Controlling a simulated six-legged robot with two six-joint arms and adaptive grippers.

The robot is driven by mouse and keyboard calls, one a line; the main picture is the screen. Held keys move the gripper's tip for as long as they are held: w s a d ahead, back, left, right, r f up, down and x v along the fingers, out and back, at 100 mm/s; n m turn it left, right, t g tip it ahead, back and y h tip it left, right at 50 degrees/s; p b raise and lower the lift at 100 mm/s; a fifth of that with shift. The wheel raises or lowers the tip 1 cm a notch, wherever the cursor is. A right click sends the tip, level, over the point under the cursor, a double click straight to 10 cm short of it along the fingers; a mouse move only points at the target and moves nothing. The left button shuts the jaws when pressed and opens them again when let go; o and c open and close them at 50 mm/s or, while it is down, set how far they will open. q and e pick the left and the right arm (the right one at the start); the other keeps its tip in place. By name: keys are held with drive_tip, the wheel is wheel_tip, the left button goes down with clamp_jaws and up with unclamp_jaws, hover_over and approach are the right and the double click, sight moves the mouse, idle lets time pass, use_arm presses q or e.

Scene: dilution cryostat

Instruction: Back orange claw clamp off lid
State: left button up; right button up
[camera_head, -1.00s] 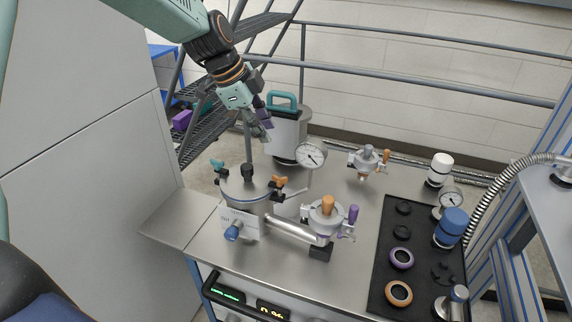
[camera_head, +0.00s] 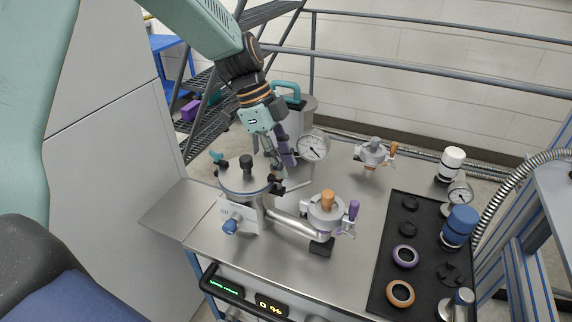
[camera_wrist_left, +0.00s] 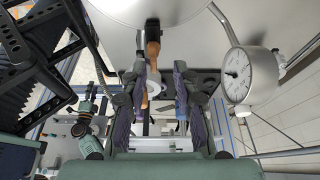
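The lid (camera_head: 238,182) is a round metal disc on the vessel at the left of the bench, with a black knob on top. In the head view the orange claw clamp (camera_head: 277,188) is at the lid's right edge, mostly hidden by my left gripper (camera_head: 276,170), so mainly its dark part shows. In the left wrist view the orange clamp handle (camera_wrist_left: 152,52) lies between the spread fingers of my left gripper (camera_wrist_left: 160,70), closer to the left finger. I cannot tell whether that finger touches it. A teal clamp (camera_head: 218,158) sits at the lid's left edge. My right gripper is out of view.
A dial gauge (camera_head: 314,147) stands close to the right of my left gripper, and a can with a teal handle (camera_head: 286,90) is behind it. A black tray (camera_head: 381,285) lies at the right.

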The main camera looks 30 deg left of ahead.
use_arm(q)
drive_tip(key=shift+s+a+f, duration=0.1)
drive_tip(key=shift+f, duration=0.3)
drive_tip(key=shift+s+a+r, duration=0.1)
drive_tip(key=shift+s+a, duration=0.3)
drive_tip(key=shift+s, duration=0.2)
drive_tip(key=shift+d+r, duration=0.1)
drive_tip(key=shift+w+d, duration=0.15)
drive_tip(key=shift+d, duration=0.1)
drive_tip(key=shift+w+d+f, duration=0.2)
drive_tip(key=shift+w+f, duration=0.1)
drive_tip(key=shift+w, duration=0.15)
drive_tip(key=shift+c, duration=1.4)
drive_tip(key=shift+a, duration=0.1)
drive_tip(key=shift+c, duration=0.7)
drive_tip(key=shift+s+a+r, duration=0.15)
drive_tip(key=shift+s+r, duration=0.05)
drive_tip(key=shift+s, duration=0.2)
clamp_jaws()
drive_tip(key=shift+f, duration=0.1)
